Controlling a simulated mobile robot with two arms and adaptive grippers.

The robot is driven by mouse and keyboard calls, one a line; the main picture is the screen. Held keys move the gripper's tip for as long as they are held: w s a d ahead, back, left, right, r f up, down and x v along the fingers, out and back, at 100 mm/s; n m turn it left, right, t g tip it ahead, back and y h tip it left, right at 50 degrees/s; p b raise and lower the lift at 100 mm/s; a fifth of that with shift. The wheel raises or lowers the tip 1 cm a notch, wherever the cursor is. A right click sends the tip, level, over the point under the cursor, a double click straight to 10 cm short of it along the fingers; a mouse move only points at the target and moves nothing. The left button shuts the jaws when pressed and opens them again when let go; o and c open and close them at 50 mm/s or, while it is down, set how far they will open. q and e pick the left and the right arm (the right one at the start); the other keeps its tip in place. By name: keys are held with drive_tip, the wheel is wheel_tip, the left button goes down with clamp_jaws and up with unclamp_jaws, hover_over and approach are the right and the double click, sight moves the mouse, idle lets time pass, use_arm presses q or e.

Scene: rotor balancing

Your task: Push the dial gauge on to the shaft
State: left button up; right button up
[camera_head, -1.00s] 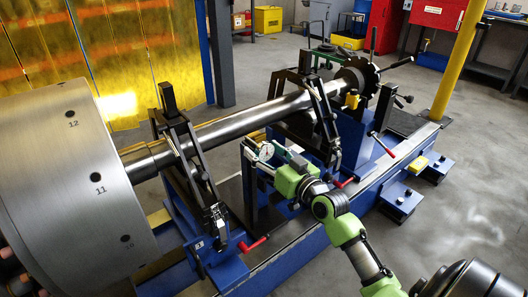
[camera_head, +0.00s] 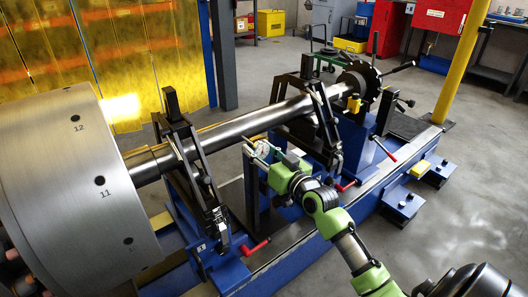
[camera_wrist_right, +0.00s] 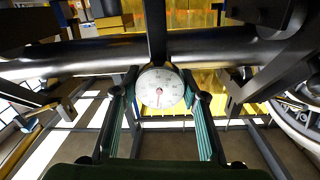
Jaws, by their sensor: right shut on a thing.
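The dial gauge (camera_head: 262,149) has a round white face and sits near the middle of the head view, on the near side of the steel shaft (camera_head: 228,131). My right gripper (camera_head: 261,158) is shut on the gauge. In the right wrist view the gauge face (camera_wrist_right: 160,88) shows between the two fingers (camera_wrist_right: 160,98), with its needle and scale visible. The shaft (camera_wrist_right: 80,54) runs across behind it there, and a dark upright bar stands above the gauge. I cannot tell whether the gauge tip touches the shaft. My left gripper is not in view.
The large rotor drum (camera_head: 75,185) fills the left side. Black bearing stands (camera_head: 185,150) and (camera_head: 315,110) hold the shaft on either side of the gauge. The blue machine bed (camera_head: 310,240) lies below. Red-handled levers (camera_head: 385,150) stick out nearby. Grey floor is open at the right.

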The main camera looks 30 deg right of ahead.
drive_tip(key=shift+r, duration=0.15)
drive_tip(key=o, duration=1.4)
drive_tip(key=shift+o, duration=1.3)
drive_tip(key=shift+w, duration=0.25)
drive_tip(key=shift+s, duration=0.15)
drive_tip(key=s, duration=1.1)
drive_tip(key=shift+s+d, duration=0.2)
drive_tip(key=shift+s, duration=0.2)
